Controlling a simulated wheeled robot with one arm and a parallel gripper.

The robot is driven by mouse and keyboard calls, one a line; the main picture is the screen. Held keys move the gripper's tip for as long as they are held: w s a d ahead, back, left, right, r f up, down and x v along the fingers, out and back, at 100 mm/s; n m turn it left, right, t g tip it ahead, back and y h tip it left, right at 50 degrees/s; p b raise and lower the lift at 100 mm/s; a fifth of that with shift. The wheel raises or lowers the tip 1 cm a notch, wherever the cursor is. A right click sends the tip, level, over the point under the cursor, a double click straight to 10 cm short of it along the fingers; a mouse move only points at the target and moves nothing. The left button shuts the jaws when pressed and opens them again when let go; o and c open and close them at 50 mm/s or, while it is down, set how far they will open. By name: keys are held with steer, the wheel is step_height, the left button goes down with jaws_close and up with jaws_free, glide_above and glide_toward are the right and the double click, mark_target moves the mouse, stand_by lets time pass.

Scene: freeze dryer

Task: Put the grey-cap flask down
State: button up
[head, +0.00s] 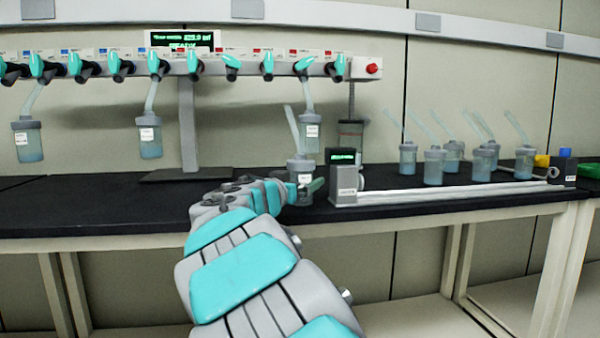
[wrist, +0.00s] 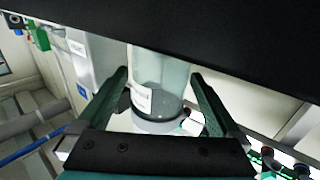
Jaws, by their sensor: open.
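The grey-cap flask (head: 301,168) is upright at the black bench top, just left of a small grey device. Its tilted tube rises to the left, and a white label shows on it. In the wrist view the clear flask body (wrist: 165,70) and its grey cap lie between my fingers. My gripper (head: 306,189) is open, with one finger on each side of the flask; gaps show beside it in the wrist view (wrist: 159,76). The flask's base meets the dark bench surface there, though exact contact is hard to see.
The grey device (head: 345,178) with a green display stands close on the right. A flask (head: 311,132) hangs behind. More flasks hang from the valve manifold (head: 190,65) at left. Several flasks (head: 433,167) stand at right behind white rails (head: 450,194). The bench (head: 100,205) is clear at left.

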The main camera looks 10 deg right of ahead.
steer(key=shift+w+d, duration=0.25)
steer(key=shift+w, duration=0.1)
steer(key=c, duration=1.6)
